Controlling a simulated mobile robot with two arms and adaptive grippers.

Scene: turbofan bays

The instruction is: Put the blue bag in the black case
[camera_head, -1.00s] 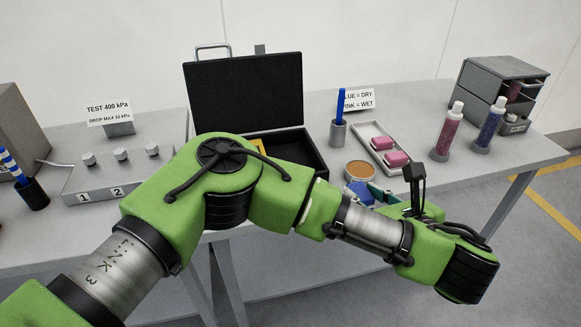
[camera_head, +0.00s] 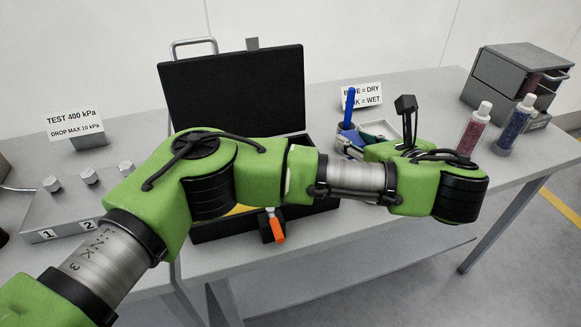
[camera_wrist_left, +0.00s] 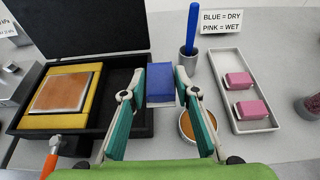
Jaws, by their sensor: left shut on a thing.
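The blue bag (camera_wrist_left: 160,84) is a small blue block between the teal fingers of my left gripper (camera_wrist_left: 160,92), which is shut on it. In the head view the bag (camera_head: 349,139) shows partly behind the gripper (camera_head: 357,134), just right of the black case (camera_head: 232,93). The bag seems held above the table. The case's lid stands open. In the left wrist view the case (camera_wrist_left: 143,118) has yellow foam with a framed brown plate on its left, and a black empty-looking area on its right, beside the bag. My right gripper is not in view.
A cup with a blue pen (camera_wrist_left: 188,62), a round brown-topped dish (camera_wrist_left: 197,128) and a tray (camera_wrist_left: 244,68) with two pink bags (camera_wrist_left: 250,108) are to the right. Two bottles (camera_head: 474,128) stand farther right. An orange handle (camera_head: 277,229) juts at the case's front.

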